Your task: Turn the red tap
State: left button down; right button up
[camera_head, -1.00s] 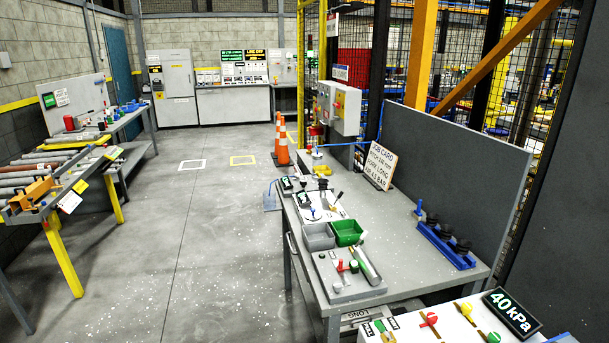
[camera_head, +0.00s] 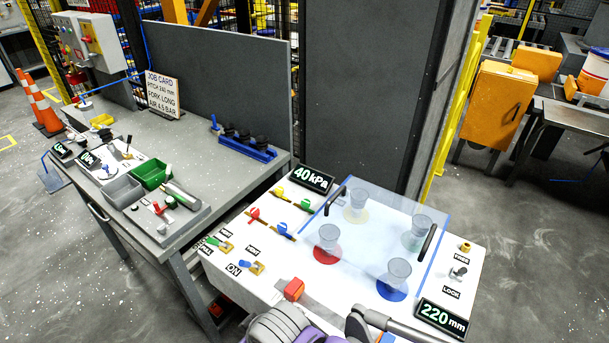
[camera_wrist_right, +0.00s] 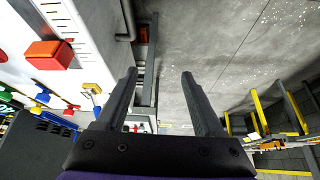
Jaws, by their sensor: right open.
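The red tap (camera_head: 254,215) is a small red handle on a brass-coloured stem on the white panel in the head view. It stands among a yellow tap (camera_head: 278,192), a green tap (camera_head: 305,205) and a blue tap (camera_head: 284,231). My right gripper (camera_wrist_right: 158,85) is open in the right wrist view, with nothing between its fingers. Small red and blue handles show at the left of that view; which is the red tap is unclear. In the head view, parts of my arm cover the panel's near edge, apart from the red tap. My left gripper is not in view.
A red block (camera_head: 293,289) sits at the panel's near edge and also shows in the wrist view (camera_wrist_right: 50,54). A clear cover (camera_head: 380,222) with black handles stands over several cups. A grey workbench (camera_head: 205,140) adjoins at left.

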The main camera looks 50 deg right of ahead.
jog(key=w+d+r+m+g, duration=0.1)
jog(key=w+d+r+m, duration=0.35)
jog(key=w, duration=0.45)
jog(key=w+d+r+m+g, duration=0.25)
jog(key=w+d+r, duration=0.35)
jog(key=w, duration=0.3)
jog(key=m+g, duration=0.2)
jog(key=m, duration=0.6)
send_near(255, 210)
notch_tip(255, 210, down, 9)
jog(key=shift+r+b, duration=0.1)
jog(key=shift+b, duration=0.65)
grip_shut()
